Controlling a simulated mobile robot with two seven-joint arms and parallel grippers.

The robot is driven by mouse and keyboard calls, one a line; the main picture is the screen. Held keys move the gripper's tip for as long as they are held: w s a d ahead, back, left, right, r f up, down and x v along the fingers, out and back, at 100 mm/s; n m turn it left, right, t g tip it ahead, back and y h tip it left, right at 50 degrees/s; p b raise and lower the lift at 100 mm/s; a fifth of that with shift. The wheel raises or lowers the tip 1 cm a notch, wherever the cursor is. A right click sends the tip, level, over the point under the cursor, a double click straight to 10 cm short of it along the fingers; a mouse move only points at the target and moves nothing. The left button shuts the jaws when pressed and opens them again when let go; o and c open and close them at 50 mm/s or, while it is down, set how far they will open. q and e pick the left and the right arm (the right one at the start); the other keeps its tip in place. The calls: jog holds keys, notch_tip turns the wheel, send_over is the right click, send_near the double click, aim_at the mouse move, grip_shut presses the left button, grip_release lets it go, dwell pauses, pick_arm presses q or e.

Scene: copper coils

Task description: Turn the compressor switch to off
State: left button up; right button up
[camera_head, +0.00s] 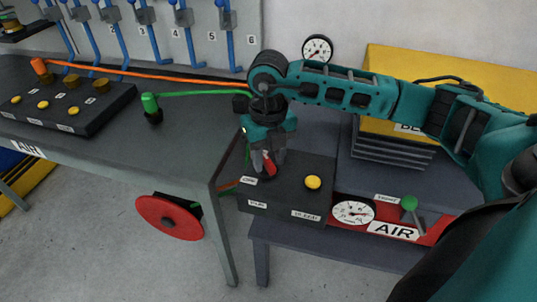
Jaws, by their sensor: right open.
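A black control box (285,200) in the middle carries a red switch handle (268,163), a yellow button (313,182) and small white labels, one reading BLEED. I cannot tell whether the red handle is the compressor switch, as its label is too small to read. My right gripper (267,160) points down over the box, open, with its fingers on either side of the red handle. The gripper partly hides the handle, so contact is unclear. A red AIR panel (432,232) to the right has a green-topped lever (409,203). My left gripper is out of view.
A gauge (353,212) sits on the red panel. A grey table (150,160) at left holds another black button box (100,115) and a green-capped fitting (151,107). A red disc (169,217) is below its edge. Orange and green hoses cross the table. A yellow machine (400,62) stands behind my right arm.

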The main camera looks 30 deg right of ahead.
grip_shut()
